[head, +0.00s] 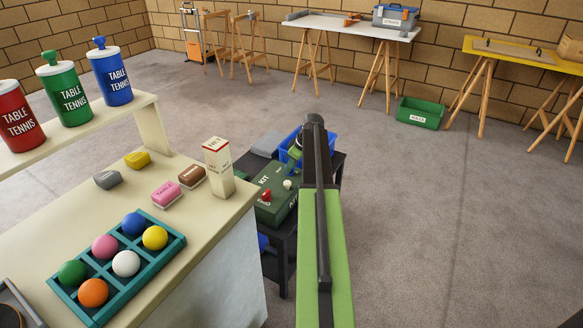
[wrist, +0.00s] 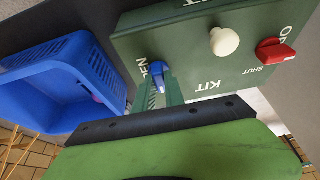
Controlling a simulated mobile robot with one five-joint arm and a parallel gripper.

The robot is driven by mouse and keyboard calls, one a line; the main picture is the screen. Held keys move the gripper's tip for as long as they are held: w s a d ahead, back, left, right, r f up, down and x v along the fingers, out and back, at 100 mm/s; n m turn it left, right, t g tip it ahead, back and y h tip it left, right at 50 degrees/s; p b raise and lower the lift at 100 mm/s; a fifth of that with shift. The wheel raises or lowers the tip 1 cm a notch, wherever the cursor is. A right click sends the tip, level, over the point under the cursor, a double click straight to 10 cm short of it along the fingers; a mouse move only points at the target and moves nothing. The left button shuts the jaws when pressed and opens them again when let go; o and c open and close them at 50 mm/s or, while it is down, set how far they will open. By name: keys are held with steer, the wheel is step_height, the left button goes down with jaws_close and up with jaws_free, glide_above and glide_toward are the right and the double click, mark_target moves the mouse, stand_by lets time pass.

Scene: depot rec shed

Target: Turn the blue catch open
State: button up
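A dark green kit box (wrist: 190,55) lies flat, with KIT lettering and a blue catch (wrist: 157,74) on its face. The blue catch is upright in the wrist view, beside partly hidden lettering ending in "EN". My gripper (wrist: 165,92) is right at the blue catch, its green fingers reaching to its lower end. Whether they touch or enclose it I cannot tell.
A red catch (wrist: 275,52) labelled SHUT and a white knob (wrist: 224,41) share the box face. A blue basket (wrist: 60,85) stands beside the box. A cream counter (head: 205,225) with a teal ball tray (head: 67,294) and a tall carton (head: 218,168) is to the left.

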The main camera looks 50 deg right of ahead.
jaws_close()
steer(key=shift+m, duration=0.3)
steer(key=m, duration=0.1)
steer(key=m+h, duration=0.1)
steer(key=shift+s+a+m, duration=0.1)
steer(key=shift+a+m, duration=0.05)
steer(key=shift+m, duration=0.15)
steer(key=m+h, duration=0.2)
steer(key=m, duration=0.3)
steer(key=shift+a+m, duration=0.15)
steer(key=shift+m, duration=0.15)
steer(key=m, duration=0.1)
steer(key=m+g+h, duration=0.1)
steer(key=m, duration=0.2)
steer(key=shift+w+g+h, duration=0.25)
steer(key=shift+g+h, duration=0.05)
steer(key=shift+a+m+g+h, duration=0.15)
steer(key=shift+m+g, duration=0.25)
steer(key=shift+m, duration=0.85)
steer(key=shift+d+m+g+h, duration=0.1)
steer(key=shift+m+g+h, duration=0.25)
steer(key=shift+m, duration=0.9)
